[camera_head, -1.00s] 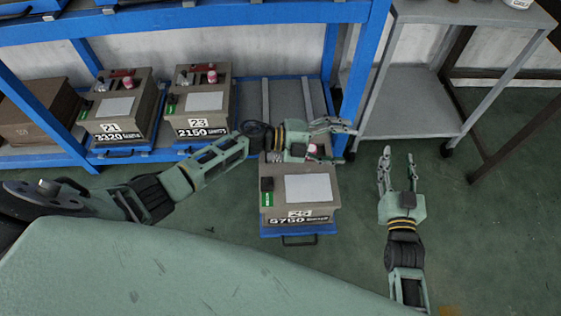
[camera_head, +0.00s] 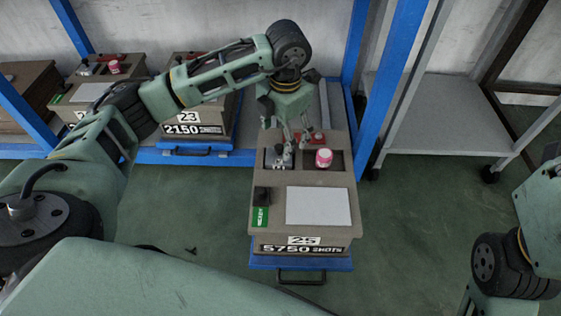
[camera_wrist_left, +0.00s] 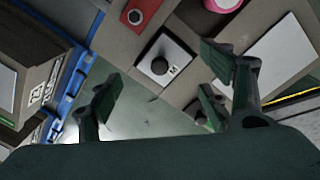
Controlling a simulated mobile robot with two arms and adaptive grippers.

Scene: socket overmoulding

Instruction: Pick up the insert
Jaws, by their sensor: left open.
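A small metallic grey piece, which may be the insert (camera_head: 278,158), sits in the left part of the tray on top of the brown box numbered 25 (camera_head: 262,225). In the left wrist view, a pale square plate with a dark round knob (camera_wrist_left: 160,65) lies between my finger directions; I cannot tell for sure that it is the same piece. My left gripper (camera_head: 296,146) is open and empty, pointing down over the tray, beside the metallic piece. Its spread fingers also show in the left wrist view (camera_wrist_left: 165,85). My right gripper is out of view.
A pink-and-white jar (camera_head: 323,158) and a red block (camera_head: 312,138) stand close by on the box; the red block also shows in the left wrist view (camera_wrist_left: 137,14). A blue rack post (camera_head: 388,95) rises behind to the right. A grey cart (camera_head: 440,120) stands farther right.

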